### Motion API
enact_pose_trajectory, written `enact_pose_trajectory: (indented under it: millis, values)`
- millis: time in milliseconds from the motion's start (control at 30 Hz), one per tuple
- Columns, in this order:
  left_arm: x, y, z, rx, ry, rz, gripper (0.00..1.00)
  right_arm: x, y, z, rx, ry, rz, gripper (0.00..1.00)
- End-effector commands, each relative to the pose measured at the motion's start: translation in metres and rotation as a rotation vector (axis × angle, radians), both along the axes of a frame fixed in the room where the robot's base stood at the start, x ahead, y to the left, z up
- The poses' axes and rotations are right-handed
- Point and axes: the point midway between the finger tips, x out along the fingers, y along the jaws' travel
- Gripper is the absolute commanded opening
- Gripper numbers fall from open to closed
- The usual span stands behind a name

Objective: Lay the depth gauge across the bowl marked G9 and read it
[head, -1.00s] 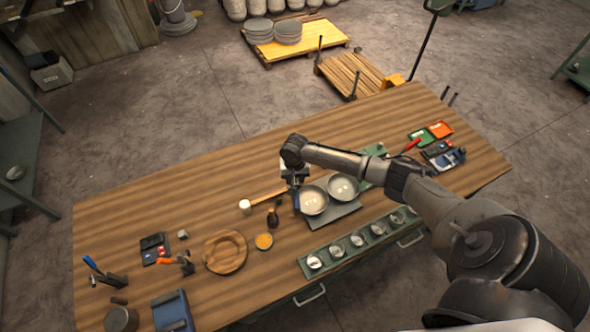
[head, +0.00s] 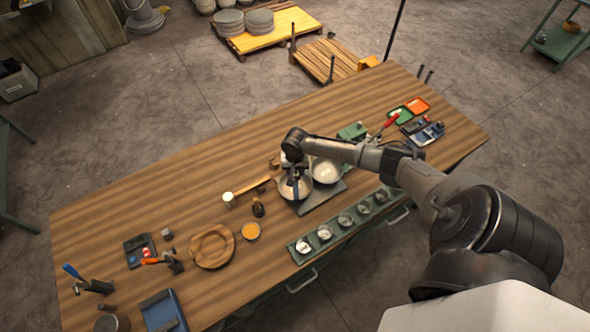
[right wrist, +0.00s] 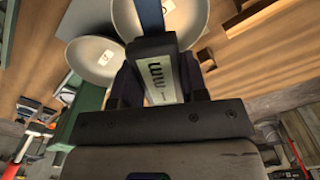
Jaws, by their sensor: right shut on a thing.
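Two pale round bowls sit side by side on a dark grey mat (head: 322,201): a left bowl (head: 283,193) and a right bowl (head: 326,172) in the head view. Each has a small white mark inside; I cannot read which is G9. My right gripper (head: 296,176) is over the left bowl, shut on the depth gauge (right wrist: 158,66), a dark body with a pale scale panel and a blue strip (right wrist: 151,14). The strip lies over the left bowl in the head view; I cannot tell whether it touches. The right bowl also shows in the wrist view (right wrist: 93,62). My left gripper is out of view.
A green tray (head: 342,229) with several small round cups runs along the front edge. A mallet (head: 232,199), a dark bottle (head: 258,207) and a wooden ring (head: 212,246) stand left of the bowls. A green box (head: 352,131) is behind them. The table's back left is clear.

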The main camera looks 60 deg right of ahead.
Motion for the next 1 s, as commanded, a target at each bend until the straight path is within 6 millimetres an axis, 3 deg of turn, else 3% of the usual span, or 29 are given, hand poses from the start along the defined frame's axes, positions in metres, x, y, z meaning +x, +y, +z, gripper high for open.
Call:
enact_pose_trajectory:
  millis: [333,700,1000]
  values:
    - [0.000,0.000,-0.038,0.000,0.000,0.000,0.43,0.000,0.000,-0.032,0.001,-0.001,0.001,0.05]
    - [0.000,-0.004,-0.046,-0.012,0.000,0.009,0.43,0.001,0.000,-0.059,0.001,0.000,0.000,0.05]
    - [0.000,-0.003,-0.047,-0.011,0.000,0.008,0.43,0.001,0.000,-0.064,0.001,-0.001,0.001,0.05]
